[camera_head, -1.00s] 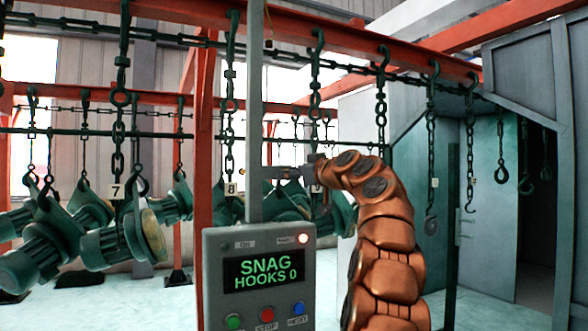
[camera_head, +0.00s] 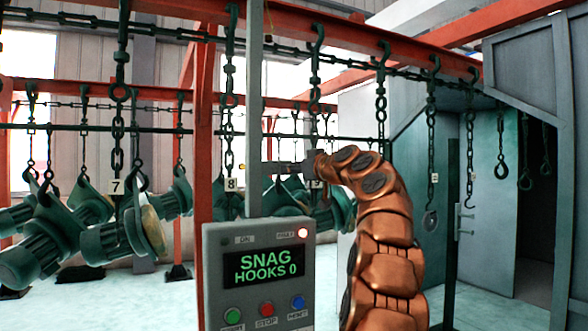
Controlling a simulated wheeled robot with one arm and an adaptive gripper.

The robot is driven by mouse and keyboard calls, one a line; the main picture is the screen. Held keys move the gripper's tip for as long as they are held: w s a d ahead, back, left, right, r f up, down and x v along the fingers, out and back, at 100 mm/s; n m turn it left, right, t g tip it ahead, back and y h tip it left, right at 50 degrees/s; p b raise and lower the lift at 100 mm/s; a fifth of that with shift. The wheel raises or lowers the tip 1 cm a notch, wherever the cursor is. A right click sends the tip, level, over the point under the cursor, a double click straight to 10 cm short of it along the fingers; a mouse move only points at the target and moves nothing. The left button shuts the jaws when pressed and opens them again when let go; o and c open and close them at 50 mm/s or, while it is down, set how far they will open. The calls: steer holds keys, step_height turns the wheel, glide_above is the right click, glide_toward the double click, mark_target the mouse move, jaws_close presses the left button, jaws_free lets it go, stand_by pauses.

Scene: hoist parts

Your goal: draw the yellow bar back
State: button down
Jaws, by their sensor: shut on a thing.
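My gripper (camera_head: 278,167) reaches left from the bent end of my copper arm and is small in the view. Its tips point at the grey upright post (camera_head: 255,110) above the control box. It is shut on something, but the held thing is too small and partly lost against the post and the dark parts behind. I cannot make out a yellow bar clearly.
Chains with hooks hang from the red beam (camera_head: 350,40). Green motor-like parts (camera_head: 110,240) hang at left. Grey cabinets stand at right.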

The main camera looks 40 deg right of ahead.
steer(key=shift+s+a+f+b, duration=0.15)
steer(key=shift+s+f+b, duration=0.05)
steer(key=shift+s+b, duration=0.3)
steer(key=s+a+b, duration=0.3)
steer(key=s+b, duration=0.1)
steer(key=s, duration=0.5)
steer(key=s+a+b, duration=0.3)
steer(key=s+b, duration=0.1)
steer(key=s, duration=0.5)
steer(key=shift+a, duration=0.1)
steer(key=c, duration=0.8)
jaws_free()
steer(key=shift+s+a+r, duration=0.1)
steer(key=shift+s+r, duration=0.05)
steer(key=shift+s+a, duration=0.3)
steer(key=shift+s, duration=1.7)
steer(key=shift+s+a, duration=0.25)
steer(key=shift+s, duration=1.75)
steer(key=shift+s+a, duration=0.3)
steer(key=shift+s, duration=1.7)
